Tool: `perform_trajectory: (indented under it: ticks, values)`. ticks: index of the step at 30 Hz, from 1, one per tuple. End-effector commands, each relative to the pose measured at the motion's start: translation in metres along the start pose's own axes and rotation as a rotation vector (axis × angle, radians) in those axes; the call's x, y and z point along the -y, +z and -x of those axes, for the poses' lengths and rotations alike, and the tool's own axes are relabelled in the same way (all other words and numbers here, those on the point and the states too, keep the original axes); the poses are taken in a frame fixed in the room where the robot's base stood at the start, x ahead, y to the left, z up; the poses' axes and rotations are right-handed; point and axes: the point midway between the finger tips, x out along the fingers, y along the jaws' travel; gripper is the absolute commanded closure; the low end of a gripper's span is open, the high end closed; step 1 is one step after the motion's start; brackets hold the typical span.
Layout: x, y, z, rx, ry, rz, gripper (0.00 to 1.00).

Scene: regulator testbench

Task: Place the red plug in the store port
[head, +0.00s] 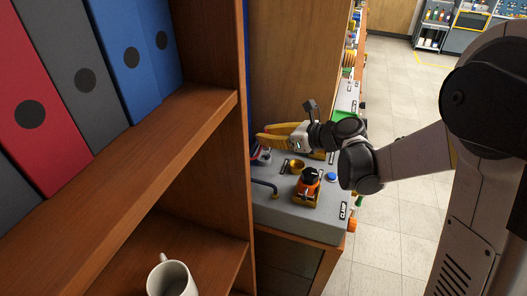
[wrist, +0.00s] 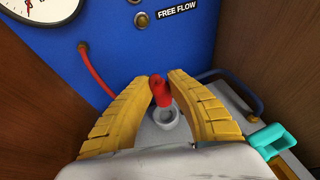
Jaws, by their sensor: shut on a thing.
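My gripper (head: 266,137) reaches over the back of the grey bench top, its yellow fingers pointing toward the blue panel. In the wrist view, the gripper (wrist: 162,80) is shut on the red plug (wrist: 161,94), which sits between the fingertips. A round grey port (wrist: 168,117) with a raised rim lies directly below the plug in that view. I cannot tell whether the plug's lower end touches the port or is above it. No label shows which port this is.
A blue panel (wrist: 120,50) with a gauge (wrist: 38,8) and a red hose (wrist: 98,70) stands behind. A dark bent handle (wrist: 235,88) and a teal clip (wrist: 272,140) lie to the right. An orange clamp device (head: 308,183) sits on the bench (head: 290,212). A wooden shelf (head: 150,140) stands left.

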Motion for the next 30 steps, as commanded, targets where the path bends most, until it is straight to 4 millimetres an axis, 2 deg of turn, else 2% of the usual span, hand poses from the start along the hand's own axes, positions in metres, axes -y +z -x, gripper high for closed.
perform_trajectory:
  ticks: [5, 12, 23, 24, 25, 26, 30]
  values:
    - [-0.005, -0.007, -0.009, 0.0, -0.001, -0.001, 1.0]
    - [-0.004, -0.039, -0.022, 0.0, -0.001, -0.001, 1.0]
    - [-0.004, -0.042, -0.022, 0.0, -0.001, -0.001, 1.0]
    - [-0.004, -0.042, -0.022, 0.0, -0.001, 0.0, 0.74]
    - [-0.004, -0.042, -0.022, 0.0, -0.001, 0.0, 0.65]
    - [-0.004, -0.041, -0.022, 0.0, -0.001, 0.0, 0.62]
    - [-0.004, -0.041, -0.022, 0.0, -0.001, 0.0, 0.62]
